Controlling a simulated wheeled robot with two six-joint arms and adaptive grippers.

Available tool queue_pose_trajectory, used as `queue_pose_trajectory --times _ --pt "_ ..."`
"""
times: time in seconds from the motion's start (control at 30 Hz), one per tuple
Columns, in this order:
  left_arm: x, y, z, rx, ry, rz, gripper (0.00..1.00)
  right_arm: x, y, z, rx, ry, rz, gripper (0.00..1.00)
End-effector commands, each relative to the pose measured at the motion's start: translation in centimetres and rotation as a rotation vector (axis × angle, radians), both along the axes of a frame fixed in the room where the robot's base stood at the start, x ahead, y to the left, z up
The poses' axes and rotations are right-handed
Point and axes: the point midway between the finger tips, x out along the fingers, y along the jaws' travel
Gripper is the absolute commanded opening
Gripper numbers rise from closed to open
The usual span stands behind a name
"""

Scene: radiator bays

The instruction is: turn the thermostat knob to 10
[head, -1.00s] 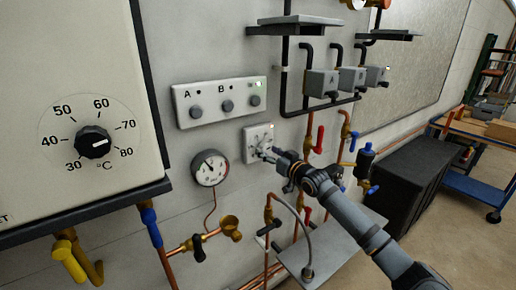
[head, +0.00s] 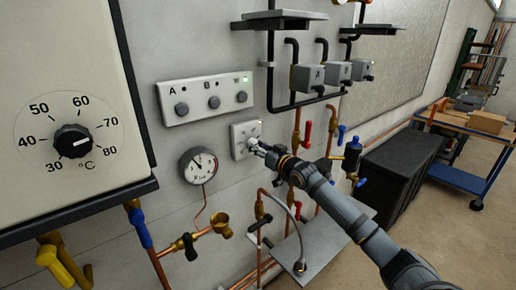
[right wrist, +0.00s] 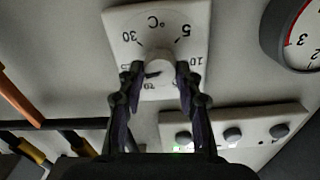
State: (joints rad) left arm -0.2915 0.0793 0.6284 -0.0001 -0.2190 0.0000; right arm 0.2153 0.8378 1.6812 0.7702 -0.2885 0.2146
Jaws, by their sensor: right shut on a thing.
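The thermostat is a small white square plate (head: 236,130) on the wall, below the A/B button panel and right of the gauge. In the right wrist view its dial plate (right wrist: 190,16) shows upside down, with 30, 5, 10 and °C legible; other numbers are partly covered. My right gripper (head: 253,146) is at the plate. In the right wrist view its fingers (right wrist: 159,74) are shut on the round whitish knob (right wrist: 160,66), one on each side. A dark mark shows on the knob, but I cannot tell which number it points to. My left gripper is not in view.
A larger black knob (head: 72,141) marked 30 to 80 °C is on the cabinet at left. The button panel (head: 205,98), pressure gauge (head: 198,166), pipes and valves surround the thermostat. A metal shelf (head: 318,250) juts out below my right arm. A black box (head: 402,170) stands at right.

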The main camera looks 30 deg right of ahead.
Motion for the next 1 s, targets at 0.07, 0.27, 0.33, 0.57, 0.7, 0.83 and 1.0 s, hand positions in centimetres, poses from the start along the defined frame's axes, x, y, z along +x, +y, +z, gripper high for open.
queue_pose_trajectory --times 0.07,0.27,0.33,0.57,0.7,0.83,1.0 --pt "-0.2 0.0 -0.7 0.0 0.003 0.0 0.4 0.0 0.0 -0.3 -0.028 -0.002 0.0 0.03" --pt "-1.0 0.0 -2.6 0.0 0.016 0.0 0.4 0.0 0.0 -0.6 -0.156 -0.011 -0.001 0.03" --pt "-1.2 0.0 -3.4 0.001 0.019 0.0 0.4 0.0 0.0 -0.6 -0.215 -0.017 -0.001 0.03" --pt "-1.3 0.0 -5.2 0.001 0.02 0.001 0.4 0.0 0.0 -0.5 -0.431 -0.034 -0.001 0.03" --pt "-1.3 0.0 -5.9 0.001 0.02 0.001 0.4 0.0 -0.1 -0.4 -0.564 -0.043 -0.002 0.03" --pt "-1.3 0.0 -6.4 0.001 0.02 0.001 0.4 0.0 -0.1 -0.3 -0.686 -0.051 -0.002 0.03" --pt "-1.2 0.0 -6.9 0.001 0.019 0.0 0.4 0.0 -0.1 -0.3 -0.848 -0.065 -0.002 0.03"
